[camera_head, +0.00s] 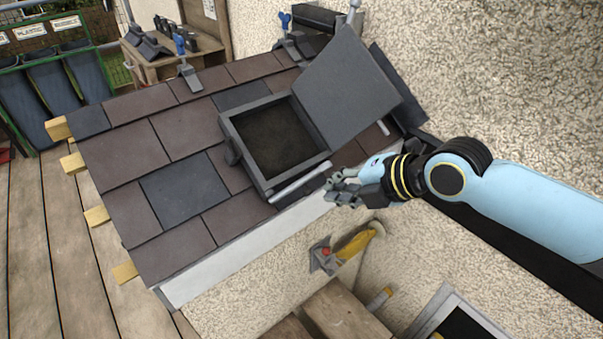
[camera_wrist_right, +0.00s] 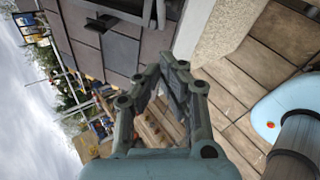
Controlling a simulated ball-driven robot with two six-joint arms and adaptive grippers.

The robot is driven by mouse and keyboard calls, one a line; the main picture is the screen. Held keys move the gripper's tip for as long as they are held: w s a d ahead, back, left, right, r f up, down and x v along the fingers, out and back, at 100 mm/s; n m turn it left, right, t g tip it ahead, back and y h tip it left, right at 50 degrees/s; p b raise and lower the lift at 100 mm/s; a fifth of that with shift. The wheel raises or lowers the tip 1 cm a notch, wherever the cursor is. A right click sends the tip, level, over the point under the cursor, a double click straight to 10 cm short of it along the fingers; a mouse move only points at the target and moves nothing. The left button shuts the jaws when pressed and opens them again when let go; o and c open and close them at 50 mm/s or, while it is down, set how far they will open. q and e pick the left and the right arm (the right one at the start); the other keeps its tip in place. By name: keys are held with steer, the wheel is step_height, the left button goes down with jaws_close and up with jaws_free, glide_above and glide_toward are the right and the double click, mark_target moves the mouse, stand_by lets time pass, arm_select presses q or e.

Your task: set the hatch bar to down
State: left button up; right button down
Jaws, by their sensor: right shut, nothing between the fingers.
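The roof hatch has a dark grey square frame (camera_head: 232,128) set in the tiles, with a dark opening inside. Its grey lid (camera_head: 345,88) stands raised, leaning to the right. A light grey bar (camera_head: 300,182) lies along the frame's lower edge; I take it for the hatch bar. My right gripper (camera_head: 338,188) is just beyond the right end of this bar, and I cannot tell whether they touch. The right gripper also shows in the right wrist view (camera_wrist_right: 170,68), its fingers together and empty. My left gripper is not in view.
Brown and dark tiles (camera_head: 185,185) cover the roof. Blue-handled clamps (camera_head: 187,70) stand near its top edge. A wooden bench (camera_head: 160,60) is behind, with bins (camera_head: 52,88) at the far left. A yellow-handled tool (camera_head: 355,243) hangs on the rough wall below the eave.

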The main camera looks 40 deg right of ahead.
glide_toward(292, 187)
steer(key=a+f, duration=0.1)
steer(key=a, duration=0.2)
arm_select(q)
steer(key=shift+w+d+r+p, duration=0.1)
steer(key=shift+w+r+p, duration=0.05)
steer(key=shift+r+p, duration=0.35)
arm_select(e)
steer(key=w, duration=0.1)
steer(key=w+d+f, duration=0.2)
steer(key=shift+w, duration=0.25)
